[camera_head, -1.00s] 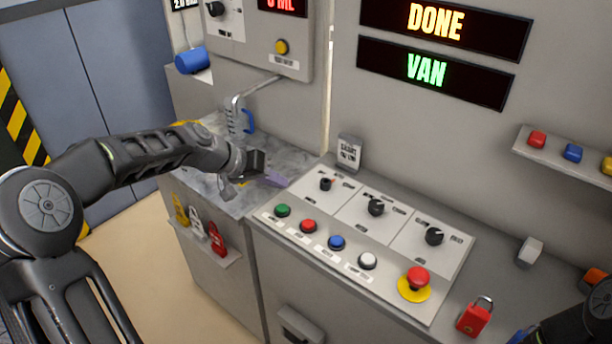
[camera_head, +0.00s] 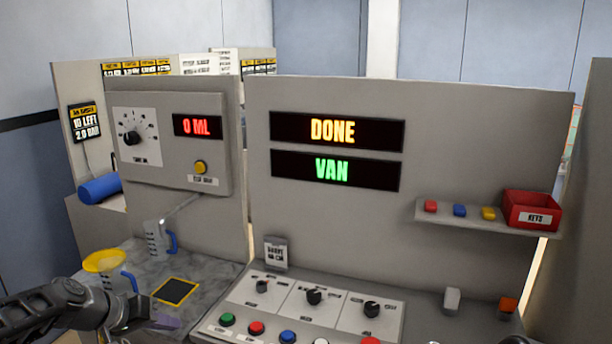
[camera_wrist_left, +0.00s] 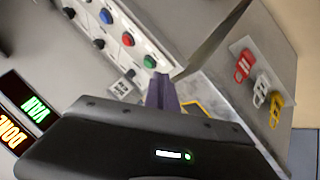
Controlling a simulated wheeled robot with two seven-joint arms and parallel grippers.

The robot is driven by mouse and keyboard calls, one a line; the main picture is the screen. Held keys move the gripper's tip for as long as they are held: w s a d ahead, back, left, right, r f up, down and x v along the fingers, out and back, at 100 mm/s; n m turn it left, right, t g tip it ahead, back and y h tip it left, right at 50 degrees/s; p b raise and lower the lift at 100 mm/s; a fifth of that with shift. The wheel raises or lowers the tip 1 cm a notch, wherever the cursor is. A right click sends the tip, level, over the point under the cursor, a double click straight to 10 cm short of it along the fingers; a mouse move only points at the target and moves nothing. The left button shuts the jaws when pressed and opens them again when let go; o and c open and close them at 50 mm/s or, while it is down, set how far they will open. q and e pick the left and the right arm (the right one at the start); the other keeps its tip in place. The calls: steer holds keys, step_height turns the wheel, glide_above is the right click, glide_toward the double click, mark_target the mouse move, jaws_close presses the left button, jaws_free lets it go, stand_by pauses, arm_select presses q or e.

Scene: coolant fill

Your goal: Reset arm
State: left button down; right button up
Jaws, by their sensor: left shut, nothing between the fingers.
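My left arm comes in at the lower left of the head view. Its gripper (camera_head: 166,322) is low in front of the grey worktop, near the left end of the button panel, and partly cut off by the bottom edge. In the left wrist view the purple fingers (camera_wrist_left: 161,92) are together, with nothing held between them. The dark wrist housing hides much of that view. My right gripper is not clearly in view.
A clear jug with a blue handle (camera_head: 156,240) stands under the spout. Another jug with a yellow funnel (camera_head: 104,262) stands left of a yellow-edged black pad (camera_head: 176,291). The button panel (camera_head: 262,306) is right of them. Padlocks (camera_wrist_left: 261,88) hang on the cabinet front.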

arm_select(q)
steer(key=a+f+n+t+y, duration=0.1)
steer(key=a+f+n+y, duration=0.2)
steer(key=f, duration=0.4)
steer(key=s+d+f+n+g, duration=0.1)
steer(key=s+d+f, duration=0.25)
steer(key=f, duration=0.35)
steer(key=s+d+f+n+g, duration=0.1)
steer(key=s+d+f, duration=0.25)
steer(key=f, duration=0.35)
steer(key=s+d+f+m+g, duration=0.1)
steer(key=s+d+f+g, duration=0.1)
steer(key=s+d+f, duration=0.3)
steer(key=s+d+f+m+g+h, duration=0.1)
steer(key=s+d+f, duration=0.4)
steer(key=s, duration=0.7)
steer(key=s+d+f+m+g, duration=0.2)
steer(key=s+d+f, duration=0.3)
steer(key=s+d, duration=0.3)
steer(key=shift+s+d+m+g+h, duration=0.25)
steer(key=shift+s+m+g+h, duration=0.05)
steer(key=shift+s, duration=0.25)
steer(key=shift+f, duration=0.1)
